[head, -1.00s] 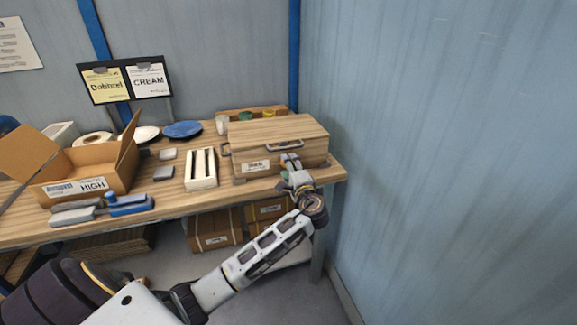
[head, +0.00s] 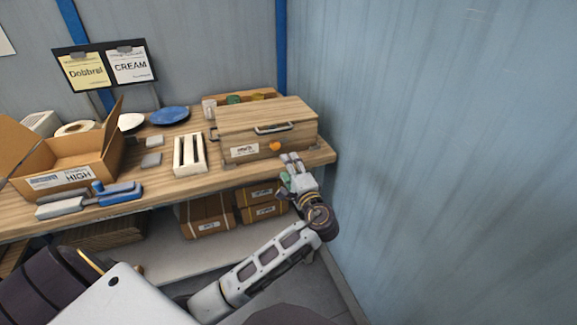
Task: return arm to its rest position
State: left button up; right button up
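My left gripper (head: 291,161) is at the end of the arm that comes in from the lower left. Its fingers look apart, with nothing seen between them. It is in front of the bench edge, just below and right of an orange knob (head: 275,147) on a wooden box (head: 245,140). The box's lid is down, with a metal handle (head: 273,128) at its front edge. A gap shows between the gripper and the knob. My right gripper is not in view.
Cartons (head: 208,215) sit on the shelf below. A blue-grey wall (head: 440,150) closes the right side.

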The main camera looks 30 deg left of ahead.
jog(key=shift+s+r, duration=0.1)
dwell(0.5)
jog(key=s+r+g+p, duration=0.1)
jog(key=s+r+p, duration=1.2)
jog(key=p, duration=0.8)
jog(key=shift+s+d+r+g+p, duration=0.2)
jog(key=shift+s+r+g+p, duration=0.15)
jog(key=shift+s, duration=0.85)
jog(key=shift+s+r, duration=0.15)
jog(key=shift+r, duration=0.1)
